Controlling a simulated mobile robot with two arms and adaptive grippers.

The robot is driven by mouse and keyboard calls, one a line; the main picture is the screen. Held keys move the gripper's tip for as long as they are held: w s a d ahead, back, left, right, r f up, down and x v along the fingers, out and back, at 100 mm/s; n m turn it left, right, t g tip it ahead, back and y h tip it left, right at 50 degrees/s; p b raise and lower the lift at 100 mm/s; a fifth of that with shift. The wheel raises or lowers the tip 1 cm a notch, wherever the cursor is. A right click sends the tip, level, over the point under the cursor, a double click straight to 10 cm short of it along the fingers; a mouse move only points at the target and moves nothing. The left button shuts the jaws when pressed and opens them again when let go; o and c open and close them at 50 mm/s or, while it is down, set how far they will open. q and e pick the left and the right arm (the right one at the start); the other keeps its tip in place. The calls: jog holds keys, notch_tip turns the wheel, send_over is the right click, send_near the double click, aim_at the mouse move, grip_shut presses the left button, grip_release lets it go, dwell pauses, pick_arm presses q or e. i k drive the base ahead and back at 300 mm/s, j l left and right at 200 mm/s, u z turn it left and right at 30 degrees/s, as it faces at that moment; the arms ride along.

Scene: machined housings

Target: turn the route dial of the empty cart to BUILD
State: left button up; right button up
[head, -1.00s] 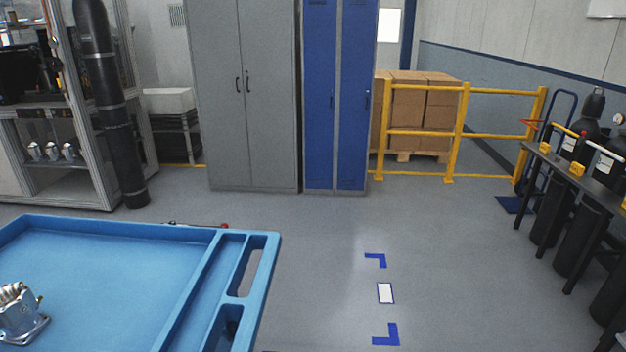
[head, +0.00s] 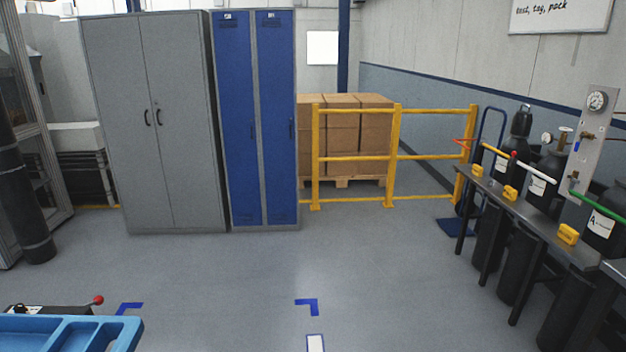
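A blue cart (head: 40,331) shows only by a corner of its tray at the bottom left of the head view. Beyond its far edge sits a dark box with a red-knobbed lever (head: 97,300) and a small black knob (head: 19,309). I cannot tell whether the black knob is a route dial, and no lettering is readable. Most of the cart is out of view, so I cannot tell whether it is empty now. Neither of my grippers is in view.
Blue corner marks (head: 309,304) and a white floor label (head: 316,343) lie on open grey floor. A grey cabinet (head: 160,130) and blue lockers (head: 256,120) stand behind. A yellow rail (head: 393,155) fences boxes. A bench with gas cylinders (head: 545,180) lines the right.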

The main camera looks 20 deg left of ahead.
aim_at(20, 308)
jog(key=i+j+u, duration=0.15)
jog(key=i+u, duration=0.25)
jog(key=i, duration=0.5)
jog(key=i+l+u, duration=0.1)
jog(key=i+u, duration=0.3)
jog(key=i, duration=0.55)
jog(key=i+j+u, duration=0.1)
jog(key=i+u, duration=0.65)
jog(key=i, duration=0.15)
jog(key=i+l+u, duration=0.15)
jog(key=i+u, duration=0.25)
jog(key=i+l+u, duration=0.35)
jog(key=i+u, duration=0.3)
jog(key=u, duration=0.2)
jog(key=i+u, duration=0.25)
jog(key=u, duration=0.25)
jog(key=i+l+u, duration=0.2)
jog(key=u, duration=0.25)
jog(key=i+l+u, duration=0.25)
jog(key=u, duration=0.25)
jog(key=i+l+u, duration=0.25)
jog(key=l+u, duration=0.25)
jog(key=j, duration=0.15)
